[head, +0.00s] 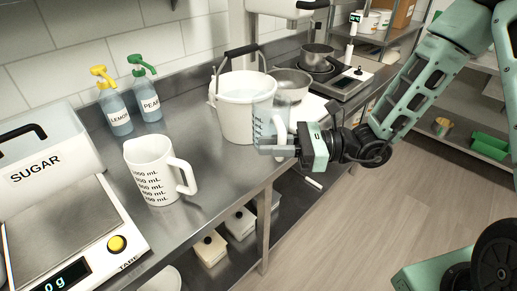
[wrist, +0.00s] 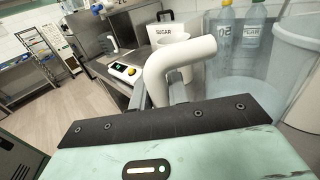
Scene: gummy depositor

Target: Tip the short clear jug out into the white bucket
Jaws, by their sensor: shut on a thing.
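The short clear jug (head: 264,121) with blue mL marks is held over the counter's front edge, in front of the white bucket (head: 228,112). It looks roughly upright. My gripper (head: 278,146) is shut on its white handle, which shows large in the wrist view (wrist: 178,62). The jug's clear wall (wrist: 243,88) is right of the handle there. The bucket stands on the counter with its dark-gripped bail raised; its pale side shows at the wrist view's right edge (wrist: 300,45). The jug overlaps the bucket's right side in the head view. Its contents are unclear.
A white measuring jug (head: 152,172) stands left of the bucket. Lemon (head: 115,108) and pear (head: 146,92) pump bottles stand by the wall. A metal bowl (head: 289,86) is behind the bucket. A scale (head: 75,235) and sugar bin (head: 40,155) are at left.

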